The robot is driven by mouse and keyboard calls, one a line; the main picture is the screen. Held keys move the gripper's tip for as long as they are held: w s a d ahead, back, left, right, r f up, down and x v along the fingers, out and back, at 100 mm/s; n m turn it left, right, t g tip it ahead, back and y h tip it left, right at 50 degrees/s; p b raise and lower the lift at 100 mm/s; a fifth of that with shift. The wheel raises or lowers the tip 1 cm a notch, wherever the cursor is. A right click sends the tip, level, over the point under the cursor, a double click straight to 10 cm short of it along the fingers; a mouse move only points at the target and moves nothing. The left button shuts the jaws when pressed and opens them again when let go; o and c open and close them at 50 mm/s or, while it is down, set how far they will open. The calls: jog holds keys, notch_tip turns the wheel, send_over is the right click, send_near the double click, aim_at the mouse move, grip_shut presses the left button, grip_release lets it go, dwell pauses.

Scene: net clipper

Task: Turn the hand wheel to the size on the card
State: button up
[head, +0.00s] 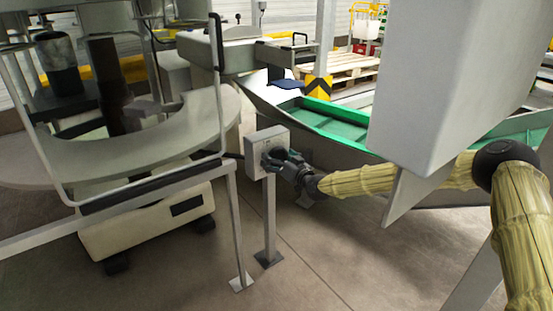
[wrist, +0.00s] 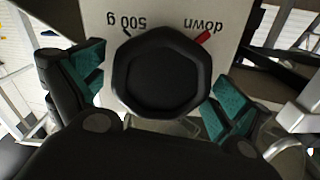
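The hand wheel (wrist: 161,75) is a black, many-sided knob on a light grey panel (wrist: 232,18) in the wrist view. The panel's print is upside down: "500 g" at upper left and "down" at upper right. A red mark (wrist: 203,38) shows at the wheel's rim near "down", and a dark mark sits near "500 g". My gripper (wrist: 158,84) is open, its teal-padded fingers on either side of the wheel with gaps visible. In the head view my gripper (head: 284,162) is at the grey box (head: 262,143) on a post, hiding most of the wheel. I cannot make out a size card.
A curved grey machine tray (head: 190,130) and metal frame bars (head: 222,85) stand left of the box. A green-lined chute (head: 330,122) lies behind my arm. A large grey housing (head: 440,80) overhangs at right. The floor in front of the post (head: 269,220) is clear.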

jog(key=c, duration=0.8)
jog(key=shift+s+a, duration=0.1)
jog(key=shift+a, duration=0.05)
jog(key=shift+f, duration=0.1)
